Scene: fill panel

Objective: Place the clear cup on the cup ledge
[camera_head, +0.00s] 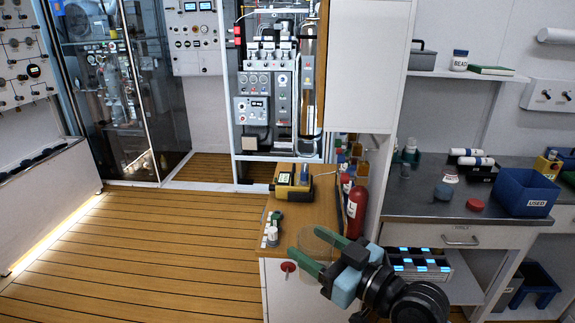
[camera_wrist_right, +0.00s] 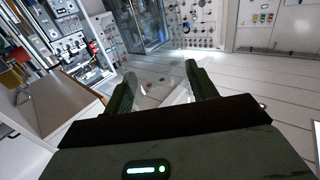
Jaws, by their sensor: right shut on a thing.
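My right gripper (camera_head: 307,243) is shut on the clear cup (camera_head: 318,240), which shows only faintly between its green fingers. In the right wrist view the see-through cup (camera_wrist_right: 160,82) sits between the two fingers of the right gripper (camera_wrist_right: 160,70). The gripper and cup appear at the front end of the wooden counter (camera_head: 318,212) in the head view; I cannot tell their exact height. I cannot tell for sure which surface is the cup ledge. My left gripper is not in view.
A grey worktop (camera_head: 420,203) at the right holds a blue "USED" bin (camera_head: 527,192). A panel with gauges (camera_head: 268,80) stands behind. The plank floor (camera_head: 150,240) at left is clear.

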